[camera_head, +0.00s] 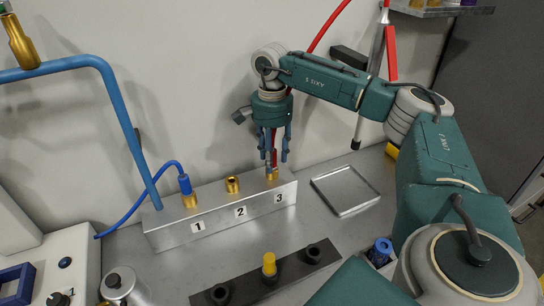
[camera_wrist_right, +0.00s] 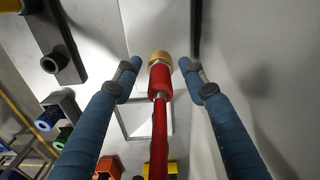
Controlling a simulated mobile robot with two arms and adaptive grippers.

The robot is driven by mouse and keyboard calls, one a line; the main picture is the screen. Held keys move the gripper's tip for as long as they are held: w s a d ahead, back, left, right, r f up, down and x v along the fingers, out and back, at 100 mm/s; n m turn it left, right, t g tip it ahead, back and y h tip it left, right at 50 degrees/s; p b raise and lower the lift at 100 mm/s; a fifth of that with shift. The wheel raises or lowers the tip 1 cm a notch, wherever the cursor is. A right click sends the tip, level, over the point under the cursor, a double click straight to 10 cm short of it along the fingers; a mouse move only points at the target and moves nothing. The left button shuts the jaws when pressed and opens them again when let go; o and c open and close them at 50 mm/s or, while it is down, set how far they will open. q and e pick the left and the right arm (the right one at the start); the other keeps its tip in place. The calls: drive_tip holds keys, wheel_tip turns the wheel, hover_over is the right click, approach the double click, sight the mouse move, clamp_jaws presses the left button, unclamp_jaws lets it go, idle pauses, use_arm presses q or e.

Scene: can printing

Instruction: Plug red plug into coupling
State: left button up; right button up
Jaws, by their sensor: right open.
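The red plug (camera_wrist_right: 160,78) with its red hose (camera_wrist_right: 160,140) stands between the two blue fingers of my right gripper (camera_wrist_right: 160,75) in the wrist view. Its end meets a brass coupling (camera_wrist_right: 160,57); how deep it sits I cannot tell. In the head view my right gripper (camera_head: 276,158) points down over the brass coupling (camera_head: 272,176) at number 3 on the metal block (camera_head: 220,211). The fingers are open, one on each side of the plug, with gaps showing in the wrist view. My left gripper is not in view.
A blue plug (camera_head: 184,185) sits at coupling 1. Coupling 2 (camera_head: 232,185) is bare. A shallow metal tray (camera_head: 345,190) lies right of the block. In front is a dark holder (camera_head: 290,262) with a yellow piece (camera_head: 269,263). The wall is close behind the block.

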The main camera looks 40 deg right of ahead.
wheel_tip(320, 180, up, 12)
drive_tip(key=shift+f, duration=0.1)
idle(0.8)
